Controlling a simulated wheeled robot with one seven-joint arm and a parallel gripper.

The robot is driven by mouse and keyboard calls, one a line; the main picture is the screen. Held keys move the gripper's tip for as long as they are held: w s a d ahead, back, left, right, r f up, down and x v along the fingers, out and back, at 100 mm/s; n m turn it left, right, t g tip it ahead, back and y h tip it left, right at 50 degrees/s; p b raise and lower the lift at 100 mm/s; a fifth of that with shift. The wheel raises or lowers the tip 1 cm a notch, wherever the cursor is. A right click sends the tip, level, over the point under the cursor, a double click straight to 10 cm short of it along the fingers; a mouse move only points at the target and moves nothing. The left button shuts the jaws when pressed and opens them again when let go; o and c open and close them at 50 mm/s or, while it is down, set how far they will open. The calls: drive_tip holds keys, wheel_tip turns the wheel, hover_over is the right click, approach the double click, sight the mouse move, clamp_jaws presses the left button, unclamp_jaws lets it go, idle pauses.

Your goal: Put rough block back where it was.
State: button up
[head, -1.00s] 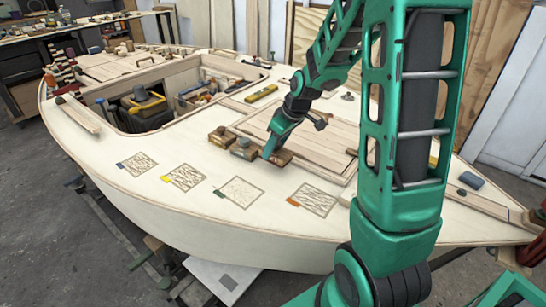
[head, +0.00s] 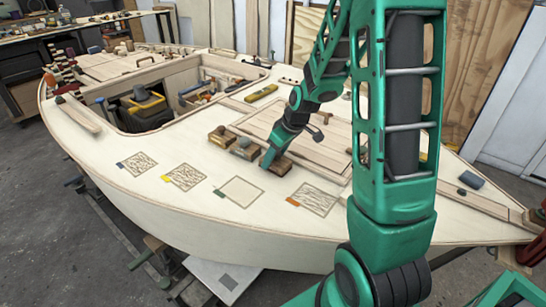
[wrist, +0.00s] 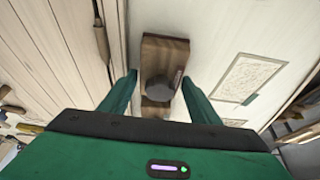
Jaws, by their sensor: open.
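Three brown blocks with round knobs stand in a row on the pale deck: a left block (head: 222,137), a middle block (head: 245,148) and a right block (head: 282,166). I cannot read which is the rough one. My gripper (head: 268,161) is down at the right block. In the wrist view, my open gripper (wrist: 159,80) has one finger on each side of a dark wooden block (wrist: 165,50) with a dark round knob and a small reddish mark. Gaps show between fingers and block.
Squares with coloured tags lie along the near deck: blue (head: 138,164), yellow (head: 185,177), green (head: 240,191) and orange (head: 317,199). The green-tagged one looks plain; the others are patterned. A raised hatch panel (head: 315,135) lies behind the blocks. An open cockpit with tools is at left.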

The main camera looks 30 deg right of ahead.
drive_tip(key=v, duration=1.2)
drive_tip(key=shift+s, duration=0.15)
drive_tip(key=s+m+g, duration=0.2)
drive_tip(key=s+m, duration=0.3)
drive_tip(key=s, duration=0.9)
drive_tip(key=s+r+m+g+h, duration=0.1)
drive_tip(key=s+m, duration=0.4)
drive_tip(key=s, duration=0.9)
drive_tip(key=shift+d+r+m+g+h, duration=0.3)
drive_tip(key=shift+d+m+g, duration=0.15)
drive_tip(key=shift+g, duration=0.15)
